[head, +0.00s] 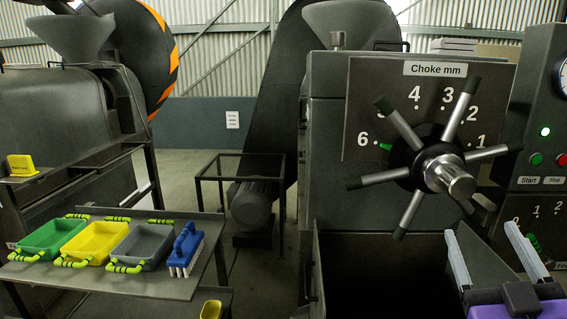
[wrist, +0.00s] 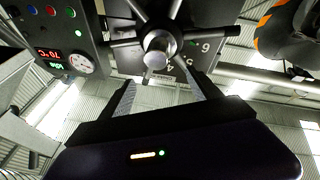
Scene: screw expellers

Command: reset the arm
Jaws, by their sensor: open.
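My gripper (head: 498,254) is at the lower right of the head view, its two pale fingers pointing up and spread apart. It is open, with nothing between the fingers. It is in front of the machine, below and to the right of the choke handwheel (head: 447,178). In the wrist view the fingers (wrist: 162,98) rise on either side of the picture's middle, and the handwheel hub (wrist: 158,45) shows above and between them. The gripper looks apart from the wheel. The green pointer (head: 386,147) on the choke dial stands near 6.
A shelf at left holds green (head: 50,238), yellow (head: 95,242) and grey (head: 145,245) trays and a blue brush (head: 186,249). A control panel (head: 540,150) with Start and Stop buttons is at right. A dark open bin (head: 385,270) lies below the wheel, left of my gripper.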

